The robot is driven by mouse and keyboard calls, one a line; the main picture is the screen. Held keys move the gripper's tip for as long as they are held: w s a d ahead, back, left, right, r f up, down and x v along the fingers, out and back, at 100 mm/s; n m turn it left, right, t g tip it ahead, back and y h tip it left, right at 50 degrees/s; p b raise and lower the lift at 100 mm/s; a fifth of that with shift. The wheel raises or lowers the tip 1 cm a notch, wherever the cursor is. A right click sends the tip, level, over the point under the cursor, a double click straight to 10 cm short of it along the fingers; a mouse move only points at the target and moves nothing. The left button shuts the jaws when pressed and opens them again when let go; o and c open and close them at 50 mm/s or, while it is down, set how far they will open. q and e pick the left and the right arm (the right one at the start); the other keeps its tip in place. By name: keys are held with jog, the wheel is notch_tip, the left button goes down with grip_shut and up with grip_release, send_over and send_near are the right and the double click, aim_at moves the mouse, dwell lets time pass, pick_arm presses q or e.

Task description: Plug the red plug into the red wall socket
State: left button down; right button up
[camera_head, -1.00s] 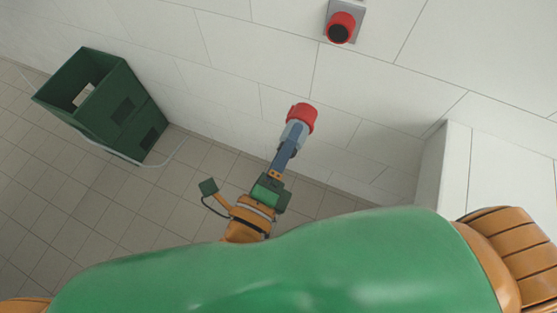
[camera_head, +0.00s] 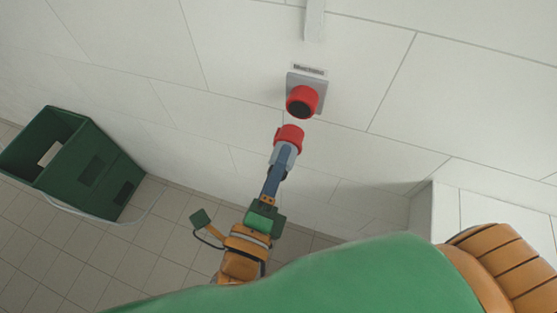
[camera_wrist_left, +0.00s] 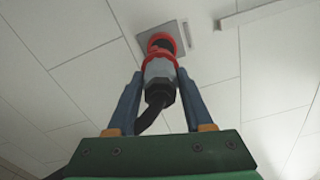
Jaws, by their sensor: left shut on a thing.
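The red plug (camera_head: 287,138) has a red front collar and a grey body. My left gripper (camera_head: 281,160) is shut on it, and the left wrist view shows the two blue fingers on either side of the grey plug body (camera_wrist_left: 159,72). A black cable hangs from the plug's back. The red wall socket (camera_head: 301,100) sits on a grey plate on the white wall, just above the plug in the head view, with a small gap between them there. In the left wrist view the plug partly covers the socket (camera_wrist_left: 160,37). My right gripper is not in view.
A green crate stack (camera_head: 70,165) stands on the tiled floor at the left, with a pale cable beside it. A white box-like block (camera_head: 470,212) juts out at the right. A light conduit (camera_head: 314,20) runs up the wall above the socket.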

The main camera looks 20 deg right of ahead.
aim_at(286, 141)
pick_arm(q)
jog(key=shift+s+a+r, duration=0.25)
jog(key=shift+s+a, duration=0.2)
jog(key=shift+s, duration=0.2)
jog(key=x, duration=0.3)
jog(key=shift+w+d+f, duration=0.1)
jog(key=shift+w+d, duration=0.05)
jog(key=shift+w, duration=0.1)
jog(key=shift+x, duration=1.3)
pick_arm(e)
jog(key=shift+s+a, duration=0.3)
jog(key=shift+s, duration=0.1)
pick_arm(q)
jog(key=shift+p, duration=0.55)
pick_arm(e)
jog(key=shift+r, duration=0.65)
pick_arm(q)
jog(key=shift+w+d, duration=0.15)
jog(key=shift+w, duration=0.25)
jog(key=shift+c, duration=1.1)
grip_release()
jog(key=b+v, duration=0.1)
jog(key=v, duration=0.5)
jog(key=shift+s+f+b, duration=0.1)
jog(key=shift+b, duration=0.25)
jog(key=shift+s+a, duration=0.35)
jog(key=shift+s, duration=0.05)
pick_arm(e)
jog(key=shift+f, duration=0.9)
